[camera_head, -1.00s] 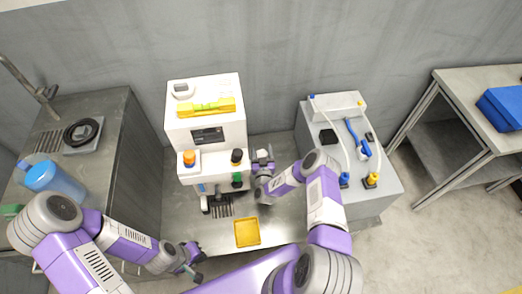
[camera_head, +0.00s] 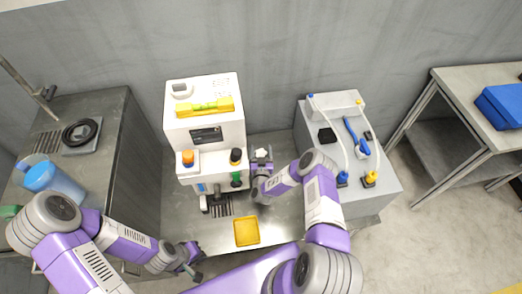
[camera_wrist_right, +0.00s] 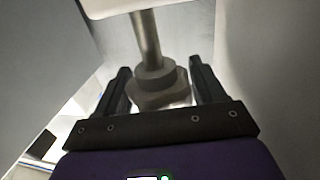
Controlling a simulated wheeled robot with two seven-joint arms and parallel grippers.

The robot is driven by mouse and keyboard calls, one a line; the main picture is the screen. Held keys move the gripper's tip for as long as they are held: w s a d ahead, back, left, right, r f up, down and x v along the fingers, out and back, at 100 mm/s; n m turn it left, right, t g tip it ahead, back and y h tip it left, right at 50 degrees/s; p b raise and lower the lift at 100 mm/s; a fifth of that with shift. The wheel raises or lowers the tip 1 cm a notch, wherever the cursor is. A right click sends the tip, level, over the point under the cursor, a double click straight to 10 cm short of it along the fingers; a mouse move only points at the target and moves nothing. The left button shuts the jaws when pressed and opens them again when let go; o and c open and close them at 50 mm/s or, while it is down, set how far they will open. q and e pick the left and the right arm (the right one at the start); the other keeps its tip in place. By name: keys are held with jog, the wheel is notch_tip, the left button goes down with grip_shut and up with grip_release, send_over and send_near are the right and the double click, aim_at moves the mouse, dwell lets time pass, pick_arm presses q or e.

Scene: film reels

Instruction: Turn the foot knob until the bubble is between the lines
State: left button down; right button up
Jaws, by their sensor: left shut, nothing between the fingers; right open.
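The white machine (camera_head: 204,107) stands on the middle table with a yellow spirit level (camera_head: 205,107) on its top. The level's bubble and lines are too small to make out. The foot knob (camera_wrist_right: 158,91) shows in the right wrist view as a grey, lobed knob on a vertical metal stem under the machine. My right gripper (camera_wrist_right: 160,76) is open, with one finger on each side of the knob; I cannot tell whether they touch it. In the head view my right gripper (camera_head: 262,157) is beside the machine's lower right side. My left gripper (camera_head: 191,259) is shut and empty, at the front left.
A yellow tray (camera_head: 246,232) lies on the table in front of the machine. A grey box (camera_head: 385,187) with tubes and coloured fittings stands to the right. A blue jug (camera_head: 54,180) is on the left bench. A blue case (camera_head: 503,106) lies on the right table.

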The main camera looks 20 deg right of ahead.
jog(key=p+v, duration=0.2)
jog(key=v, duration=0.5)
jog(key=shift+s, duration=0.2)
jog(key=shift+o, duration=0.3)
jog(key=shift+a, duration=0.1)
